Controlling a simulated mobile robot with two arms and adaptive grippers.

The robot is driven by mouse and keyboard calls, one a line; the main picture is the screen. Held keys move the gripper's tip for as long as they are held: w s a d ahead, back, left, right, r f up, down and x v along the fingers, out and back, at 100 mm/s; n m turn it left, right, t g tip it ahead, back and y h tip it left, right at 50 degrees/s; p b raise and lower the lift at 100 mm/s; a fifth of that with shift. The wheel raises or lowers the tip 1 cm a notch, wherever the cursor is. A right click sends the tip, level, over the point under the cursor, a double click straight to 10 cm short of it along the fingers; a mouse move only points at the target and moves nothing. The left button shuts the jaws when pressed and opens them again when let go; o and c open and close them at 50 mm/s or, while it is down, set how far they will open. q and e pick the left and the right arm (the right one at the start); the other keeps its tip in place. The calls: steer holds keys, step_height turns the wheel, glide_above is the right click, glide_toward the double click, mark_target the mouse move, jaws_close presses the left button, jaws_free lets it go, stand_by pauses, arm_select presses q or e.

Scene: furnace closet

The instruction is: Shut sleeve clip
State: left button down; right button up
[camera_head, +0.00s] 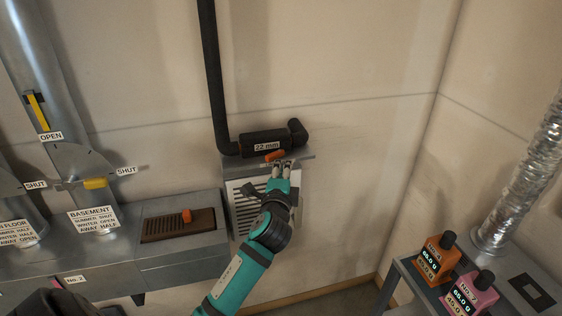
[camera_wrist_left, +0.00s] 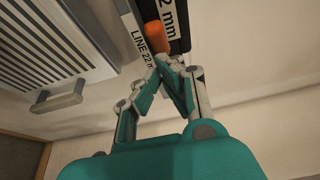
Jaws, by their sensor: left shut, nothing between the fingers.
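The black pipe sleeve (camera_head: 262,141) with a "22 mm" label sits on the wall pipe above a grey ledge. Its orange clip (camera_head: 275,155) shows at the sleeve's lower front edge. In the left wrist view the orange clip (camera_wrist_left: 155,38) stands out beside the dark sleeve (camera_wrist_left: 178,46). My left gripper (camera_head: 284,166) is just below the clip, fingers pointing up at it. In the left wrist view its fingertips (camera_wrist_left: 167,62) are together and empty, very close to the clip's lower end. I cannot tell whether they touch it. My right gripper is not in view.
A vented grey unit (camera_head: 243,205) with a handle hangs under the ledge (camera_head: 300,158). At right a stand holds orange (camera_head: 437,261) and pink (camera_head: 474,296) devices.

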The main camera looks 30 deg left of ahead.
mark_target(272, 160)
arm_select(q)
steer(key=shift+a, duration=0.55)
steer(key=shift+w, duration=0.1)
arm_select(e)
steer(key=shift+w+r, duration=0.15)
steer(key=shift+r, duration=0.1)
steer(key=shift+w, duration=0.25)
arm_select(q)
steer(key=shift+a+r, duration=0.1)
steer(key=shift+a, duration=0.05)
steer(key=shift+s+a+r+p, duration=0.1)
steer(key=shift+s+a+p, duration=0.1)
steer(key=shift+a+p, duration=0.75)
steer(key=shift+s+a, duration=0.1)
steer(key=shift+s, duration=0.05)
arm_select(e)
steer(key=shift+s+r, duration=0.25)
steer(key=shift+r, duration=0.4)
